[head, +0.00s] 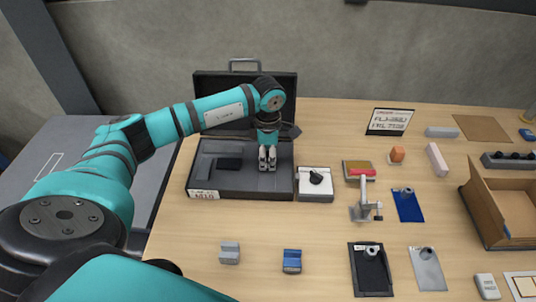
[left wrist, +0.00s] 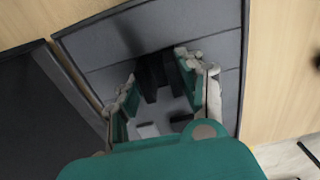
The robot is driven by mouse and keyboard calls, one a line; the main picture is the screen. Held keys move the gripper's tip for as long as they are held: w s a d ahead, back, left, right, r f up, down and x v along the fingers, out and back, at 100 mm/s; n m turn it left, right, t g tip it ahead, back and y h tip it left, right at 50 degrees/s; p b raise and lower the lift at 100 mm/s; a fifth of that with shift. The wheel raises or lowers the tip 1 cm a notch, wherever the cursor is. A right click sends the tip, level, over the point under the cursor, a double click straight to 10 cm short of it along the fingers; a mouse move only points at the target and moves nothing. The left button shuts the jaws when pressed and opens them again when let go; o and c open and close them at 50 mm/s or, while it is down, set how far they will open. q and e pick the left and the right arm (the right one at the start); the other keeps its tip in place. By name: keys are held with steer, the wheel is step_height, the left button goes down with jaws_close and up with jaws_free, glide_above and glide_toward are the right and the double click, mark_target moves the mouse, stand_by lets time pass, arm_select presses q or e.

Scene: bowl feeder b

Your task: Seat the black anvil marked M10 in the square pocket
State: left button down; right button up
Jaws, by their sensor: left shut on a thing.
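An open black case (head: 240,190) with a grey foam insert stands at the back of the table. My left gripper (head: 267,158) points down over the right half of the insert. It is shut on a black piece (left wrist: 155,75), which shows between the fingers in the left wrist view and looks like the anvil; no M10 mark can be read. The fingers also show in that view (left wrist: 160,85). A dark rectangular area (head: 229,164) lies left of the gripper in the case. I cannot identify the square pocket. My right gripper is not in view.
A white tray (head: 314,188) with a black part stands right of the case. A grey block (head: 230,252) and a blue block (head: 292,261) stand in front. A cardboard box (head: 480,215) is at far right.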

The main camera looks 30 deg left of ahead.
arm_select(q)
steer(key=shift+f, duration=0.1)
steer(key=c, duration=1)
jaws_free()
steer(key=shift+o, duration=0.9)
